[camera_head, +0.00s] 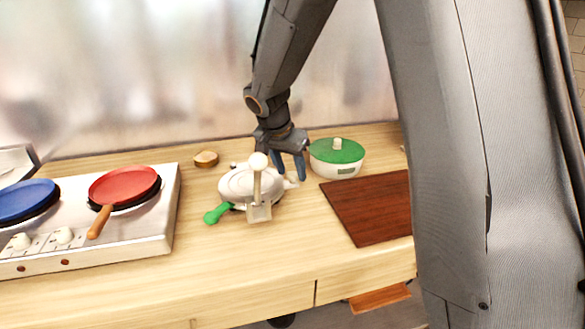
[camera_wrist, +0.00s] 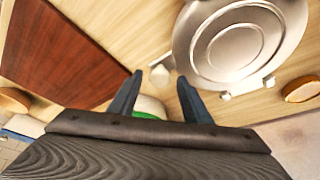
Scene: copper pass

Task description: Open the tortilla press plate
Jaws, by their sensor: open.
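The tortilla press (camera_head: 238,186) is a pale round press on the counter, with a light upright post and knob at its front. Its plate lies flat, and looks shut. In the wrist view the plate (camera_wrist: 235,45) is a grey-white ringed disc at upper right, with small tabs at its edge. My gripper (camera_head: 289,170) is at the right rear side of the press, pointing down. In the wrist view its two dark fingers (camera_wrist: 158,78) are apart, and a small pale knob (camera_wrist: 159,74) shows between their tips. I cannot tell if they touch it.
A white bowl with a green lid (camera_head: 337,151) stands close to the right of my gripper. A dark wooden board (camera_head: 372,208) lies at right. A green-handled item (camera_head: 217,213) touches the press's front left. A stove (camera_head: 150,225) with red and blue pans is at left.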

